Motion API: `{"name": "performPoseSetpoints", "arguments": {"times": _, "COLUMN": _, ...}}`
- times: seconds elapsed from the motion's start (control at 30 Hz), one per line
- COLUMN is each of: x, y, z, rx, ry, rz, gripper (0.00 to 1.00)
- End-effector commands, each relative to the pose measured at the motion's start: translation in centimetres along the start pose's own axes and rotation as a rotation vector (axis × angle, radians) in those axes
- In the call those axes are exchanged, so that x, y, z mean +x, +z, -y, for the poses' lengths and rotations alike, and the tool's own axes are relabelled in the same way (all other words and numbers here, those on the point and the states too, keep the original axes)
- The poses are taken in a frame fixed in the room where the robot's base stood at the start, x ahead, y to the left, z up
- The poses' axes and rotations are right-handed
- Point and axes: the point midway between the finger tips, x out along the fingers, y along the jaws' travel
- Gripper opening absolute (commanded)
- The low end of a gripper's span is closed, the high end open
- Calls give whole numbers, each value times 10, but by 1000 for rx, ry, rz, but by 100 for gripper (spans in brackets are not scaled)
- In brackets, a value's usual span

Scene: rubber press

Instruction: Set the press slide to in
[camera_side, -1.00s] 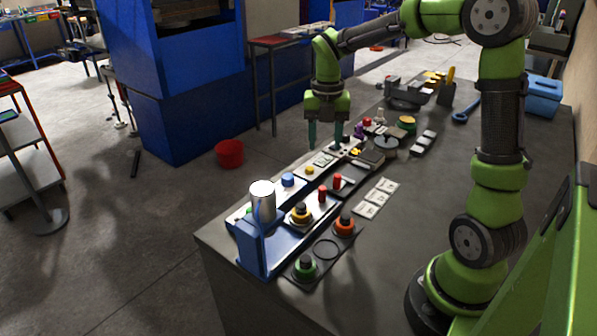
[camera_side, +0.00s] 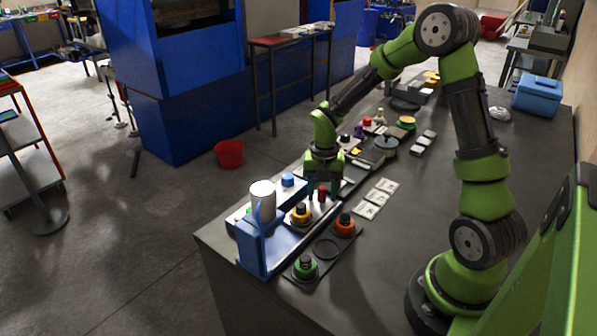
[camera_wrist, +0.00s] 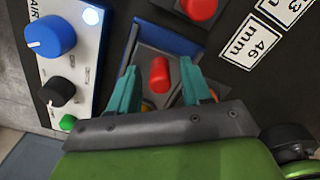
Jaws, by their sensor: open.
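The press slide shows as a grey plate in a blue track (camera_wrist: 175,40) with an upright red knob (camera_wrist: 160,75) on it. In the side view the red knob (camera_side: 322,193) stands just behind the blue press frame (camera_side: 262,250) with its white cylinder (camera_side: 263,197). My gripper (camera_wrist: 160,82) is open, pointing down, with one teal finger on each side of the red knob. I see gaps between the fingers and the knob. In the side view my gripper (camera_side: 322,188) is low over the track. The near end of the slide is hidden by my gripper.
A white panel with a blue dial (camera_wrist: 50,37), a black knob (camera_wrist: 57,92) and a green button (camera_wrist: 68,122) lies left of my gripper. Another red knob (camera_wrist: 200,8) is close by. Yellow (camera_side: 300,213), orange (camera_side: 345,225) and green (camera_side: 305,268) ringed pieces stand nearby.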

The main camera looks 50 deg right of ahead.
Motion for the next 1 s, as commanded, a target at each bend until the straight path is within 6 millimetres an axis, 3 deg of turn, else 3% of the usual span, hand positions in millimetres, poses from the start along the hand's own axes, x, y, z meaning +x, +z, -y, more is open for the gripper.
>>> {"name": "performPoseSetpoints", "arguments": {"times": 0.17, "x": 0, "y": 0, "z": 0, "rx": 0, "ry": -1, "rz": 0, "gripper": 48}}
{"name": "performPoseSetpoints", "arguments": {"times": 0.5, "x": 0, "y": 0, "z": 0, "rx": 0, "ry": -1, "rz": 0, "gripper": 0}}
{"name": "performPoseSetpoints", "arguments": {"times": 0.8, "x": 0, "y": -3, "z": -2, "rx": -2, "ry": 0, "rz": -1, "gripper": 0}}
{"name": "performPoseSetpoints", "arguments": {"times": 1.0, "x": -1, "y": -40, "z": -27, "rx": -10, "ry": 0, "rz": -2, "gripper": 0}}
